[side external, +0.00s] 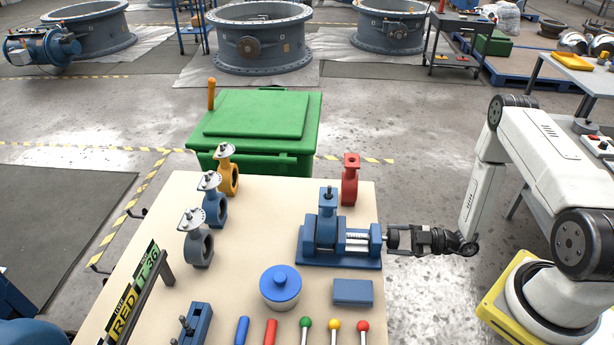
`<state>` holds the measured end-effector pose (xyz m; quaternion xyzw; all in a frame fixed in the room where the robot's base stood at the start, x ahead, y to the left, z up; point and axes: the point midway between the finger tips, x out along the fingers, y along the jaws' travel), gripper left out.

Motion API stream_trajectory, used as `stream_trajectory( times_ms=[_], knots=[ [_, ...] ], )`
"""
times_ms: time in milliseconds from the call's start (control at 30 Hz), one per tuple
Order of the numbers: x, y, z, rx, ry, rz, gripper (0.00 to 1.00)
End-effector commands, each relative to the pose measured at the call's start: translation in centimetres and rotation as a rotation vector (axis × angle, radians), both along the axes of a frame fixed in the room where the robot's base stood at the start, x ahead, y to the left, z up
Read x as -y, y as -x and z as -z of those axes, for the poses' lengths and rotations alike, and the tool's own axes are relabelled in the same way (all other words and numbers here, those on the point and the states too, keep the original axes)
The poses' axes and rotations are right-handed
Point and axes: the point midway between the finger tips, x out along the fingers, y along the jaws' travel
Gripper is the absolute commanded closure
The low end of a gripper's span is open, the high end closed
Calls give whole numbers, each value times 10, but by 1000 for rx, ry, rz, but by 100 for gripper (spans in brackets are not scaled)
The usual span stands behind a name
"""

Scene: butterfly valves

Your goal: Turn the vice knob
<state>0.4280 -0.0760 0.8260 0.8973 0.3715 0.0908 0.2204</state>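The blue vice (340,258) stands on the right side of the table, with a bright screw on its right half. A blue butterfly valve (327,204) sits upright at the vice's left part. My gripper (391,238) reaches in from the right, level with the vice's right end. Its fingertips are at the end of the screw, where the vice knob would be.
A red valve (350,185) stands behind the vice. Yellow, blue and grey valves stand at the left. A blue-lidded pot (280,287), a blue block (352,292) and several coloured handles lie in front. A green bin (254,130) is behind the table (250,215), whose middle is clear.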

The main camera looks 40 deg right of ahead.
Motion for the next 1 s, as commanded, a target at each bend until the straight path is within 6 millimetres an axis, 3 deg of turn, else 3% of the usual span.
stream_trajectory(
  times_ms=[467, 1000],
  knots=[
    [0, 0, 0, 54, 55, -1, 84],
    [0, -1, -1, 352, 351, -2, 84]
  ],
)
